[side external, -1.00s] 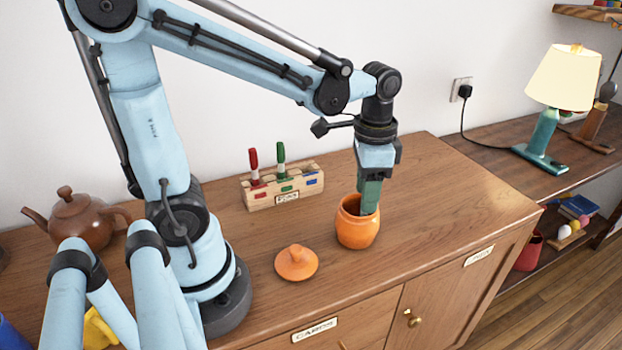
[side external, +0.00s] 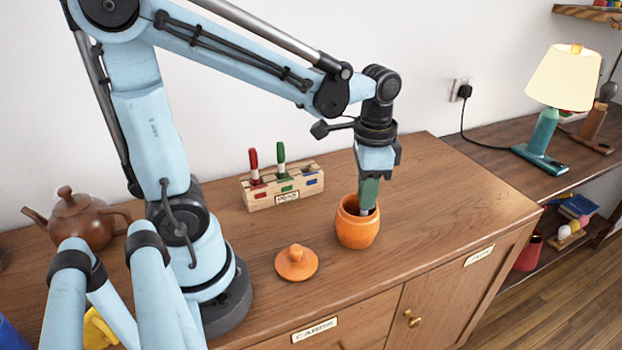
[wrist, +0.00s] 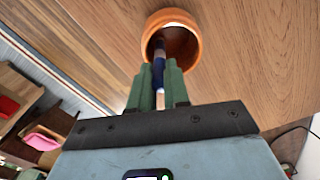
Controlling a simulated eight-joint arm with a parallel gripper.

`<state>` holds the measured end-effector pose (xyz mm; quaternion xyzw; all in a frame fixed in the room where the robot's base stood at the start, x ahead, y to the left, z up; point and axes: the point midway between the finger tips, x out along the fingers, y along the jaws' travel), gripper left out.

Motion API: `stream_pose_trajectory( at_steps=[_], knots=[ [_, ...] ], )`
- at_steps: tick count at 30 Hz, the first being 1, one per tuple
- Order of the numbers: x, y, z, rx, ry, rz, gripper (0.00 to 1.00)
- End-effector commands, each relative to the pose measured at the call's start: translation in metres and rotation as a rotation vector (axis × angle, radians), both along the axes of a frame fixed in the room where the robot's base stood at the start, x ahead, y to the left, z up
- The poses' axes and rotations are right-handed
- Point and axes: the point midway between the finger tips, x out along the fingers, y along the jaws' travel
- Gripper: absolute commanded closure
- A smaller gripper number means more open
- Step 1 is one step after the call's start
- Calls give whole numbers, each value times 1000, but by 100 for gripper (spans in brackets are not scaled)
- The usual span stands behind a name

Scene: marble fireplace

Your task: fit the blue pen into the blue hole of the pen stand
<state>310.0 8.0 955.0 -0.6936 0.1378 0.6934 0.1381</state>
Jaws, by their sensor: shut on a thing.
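The blue pen (wrist: 159,74), with a white band, stands between the green fingers of my gripper (wrist: 160,68) in the wrist view. My gripper is shut on it, and its far end reaches into the orange pot (wrist: 191,46). In the side view my gripper (side external: 369,207) points down at the mouth of the pot (side external: 358,229); the pen is mostly hidden there. The wooden pen stand (side external: 260,202) is at the back, left of the pot. A red pen (side external: 254,163) and a green pen (side external: 281,157) stand in it. Its blue-marked hole (side external: 311,182) at the right end is empty.
The orange lid (side external: 296,263) lies on the cabinet top, left of the pot. A brown teapot (side external: 78,219) stands at the far left. The cabinet top (side external: 435,195) right of the pot is clear. A lamp (side external: 547,130) stands on the lower shelf at right.

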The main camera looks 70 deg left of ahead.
Motion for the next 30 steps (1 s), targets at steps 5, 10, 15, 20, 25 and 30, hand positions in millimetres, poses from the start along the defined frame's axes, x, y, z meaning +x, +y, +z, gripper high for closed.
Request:
stream_pose_trajectory(
  at_steps=[5, 10, 15, 20, 25, 30],
  knots=[
    [0, 0, 4, 0, 0, 0, 100],
    [0, 0, 15, 0, 0, 0, 100],
    [0, 0, 34, 0, 0, 0, 100],
    [0, 0, 54, 0, 0, 0, 100],
    [0, 0, 73, 0, 0, 0, 100],
    [0, 0, 88, -1, 0, 0, 100]
  ],
)
